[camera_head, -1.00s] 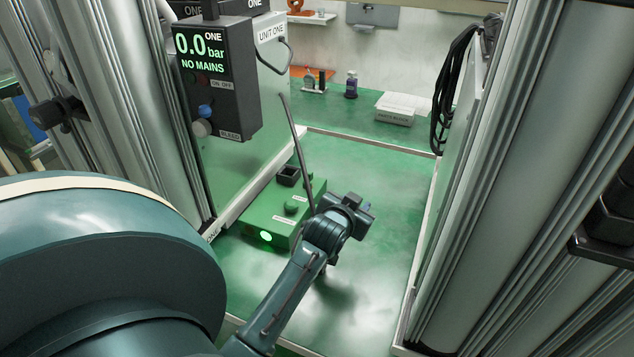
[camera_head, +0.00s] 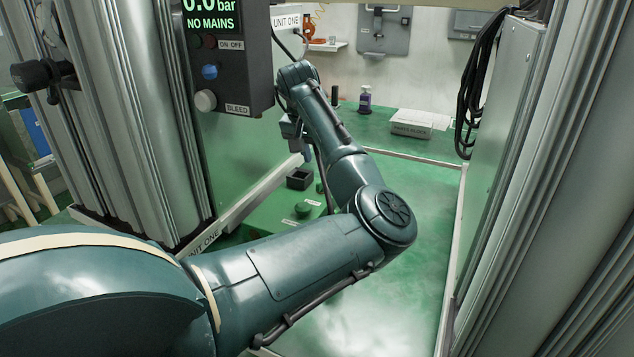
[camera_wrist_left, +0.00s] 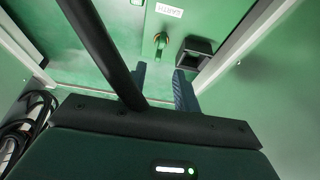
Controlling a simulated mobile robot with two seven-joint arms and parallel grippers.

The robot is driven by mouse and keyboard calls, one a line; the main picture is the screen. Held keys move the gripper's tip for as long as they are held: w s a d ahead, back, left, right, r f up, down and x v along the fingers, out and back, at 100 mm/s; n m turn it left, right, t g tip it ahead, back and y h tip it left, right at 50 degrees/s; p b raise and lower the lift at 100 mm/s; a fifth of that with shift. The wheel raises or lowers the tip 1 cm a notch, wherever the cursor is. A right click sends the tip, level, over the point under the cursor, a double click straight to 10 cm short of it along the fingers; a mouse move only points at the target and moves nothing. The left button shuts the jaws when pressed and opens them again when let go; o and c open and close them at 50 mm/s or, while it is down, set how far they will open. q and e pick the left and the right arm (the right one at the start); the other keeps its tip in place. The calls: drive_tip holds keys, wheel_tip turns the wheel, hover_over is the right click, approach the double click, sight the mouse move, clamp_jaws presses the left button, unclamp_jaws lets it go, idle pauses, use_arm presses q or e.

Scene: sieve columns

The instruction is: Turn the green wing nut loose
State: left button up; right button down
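The green wing nut (camera_wrist_left: 160,41) shows in the left wrist view on a green surface, beside a dark square holder and near a white label. My left gripper (camera_wrist_left: 163,84) has its two dark blue fingers apart with nothing between them; the wing nut lies beyond the fingertips, roughly in line with the gap. In the head view my left gripper (camera_head: 303,153) hangs above the green box (camera_head: 270,212), fingers pointing down, partly hidden by my arm. I cannot tell the wing nut apart for certain in the head view. My right gripper is not in view.
A dark rod (camera_wrist_left: 100,50) slants close past the left gripper. The black open holder (camera_head: 299,180) sits on the green box. A control panel (camera_head: 228,60) reading 0.0 bar, NO MAINS hangs at left. Metal columns flank the green floor (camera_head: 420,240), which is clear at right.

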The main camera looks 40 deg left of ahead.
sight(322, 178)
use_arm(q)
drive_tip(key=b+x, duration=0.1)
drive_tip(key=x, duration=0.6)
drive_tip(key=shift+f, duration=0.1)
drive_tip(key=shift+c, duration=0.4)
clamp_jaws()
